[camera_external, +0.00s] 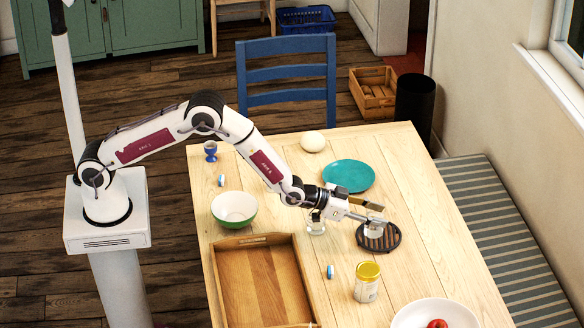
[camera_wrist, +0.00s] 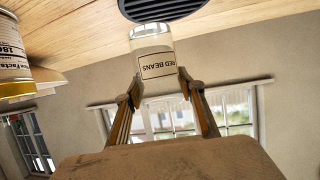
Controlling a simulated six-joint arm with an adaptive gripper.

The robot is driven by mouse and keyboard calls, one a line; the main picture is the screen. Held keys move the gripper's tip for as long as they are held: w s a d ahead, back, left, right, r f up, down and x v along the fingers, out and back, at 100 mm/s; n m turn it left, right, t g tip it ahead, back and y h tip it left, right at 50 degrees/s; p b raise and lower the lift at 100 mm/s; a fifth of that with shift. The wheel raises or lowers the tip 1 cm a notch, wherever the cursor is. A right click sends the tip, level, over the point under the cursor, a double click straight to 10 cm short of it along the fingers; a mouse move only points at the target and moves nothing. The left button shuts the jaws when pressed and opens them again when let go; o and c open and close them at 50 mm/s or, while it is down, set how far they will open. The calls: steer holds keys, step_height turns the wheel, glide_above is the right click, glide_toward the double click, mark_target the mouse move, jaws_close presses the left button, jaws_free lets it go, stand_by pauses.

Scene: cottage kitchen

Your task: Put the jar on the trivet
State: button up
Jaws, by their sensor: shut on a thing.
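The jar, labelled RED BEANS, is pale with a clear end (camera_wrist: 157,62); it is between my gripper's fingertips (camera_wrist: 158,80) in the wrist view. In the external view the jar (camera_external: 374,231) is over the dark round slatted trivet (camera_external: 392,244), near its middle. My gripper (camera_external: 371,212) is shut on the jar and reaches in from the left. The trivet (camera_wrist: 165,9) shows at the top of the wrist view, just beyond the jar's far end. I cannot tell whether the jar touches it.
A yellow-lidded can (camera_external: 367,283) stands in front of the trivet; it also shows in the wrist view (camera_wrist: 12,60). A teal plate (camera_external: 348,175) lies behind. A clear glass item (camera_external: 316,228), green bowl (camera_external: 234,208) and wooden tray (camera_external: 228,287) are left. A white plate (camera_external: 408,317) is at front.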

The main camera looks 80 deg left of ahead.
steer(key=shift+f, duration=1.85)
steer(key=shift+f, duration=0.1)
steer(key=o, duration=1.3)
steer(key=shift+s, duration=0.1)
steer(key=shift+s+r, duration=0.15)
steer(key=shift+r, duration=0.05)
steer(key=v, duration=1.1)
steer(key=shift+s, duration=0.2)
steer(key=shift+a+r, duration=0.1)
steer(key=shift+r, duration=0.05)
